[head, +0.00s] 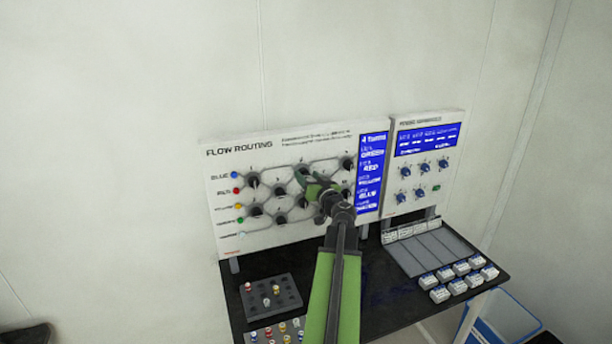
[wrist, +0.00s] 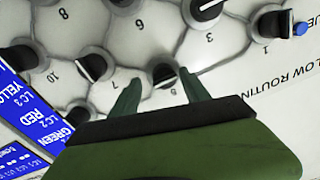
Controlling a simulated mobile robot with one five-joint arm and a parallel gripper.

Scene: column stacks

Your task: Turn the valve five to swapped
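The flow routing panel (head: 225,215) is a white board with black valve knobs joined by printed grey lines. My gripper (head: 308,180) is in front of its middle and hides part of it. In the wrist view, where the lettering is upside down, the knob beside the number 5 (wrist: 164,73) is black with a pale pointer edge. My green gripper fingers (wrist: 159,80) are open, one on each side of this knob. I cannot tell whether they touch it.
Neighbouring knobs 3 (wrist: 207,9) and 7 (wrist: 93,67) are close on either side. A blue screen (head: 371,175) borders the panel's right. A second panel (head: 428,165) stands further right. The dark table holds a peg block (head: 252,295) and several small white blocks (head: 460,287).

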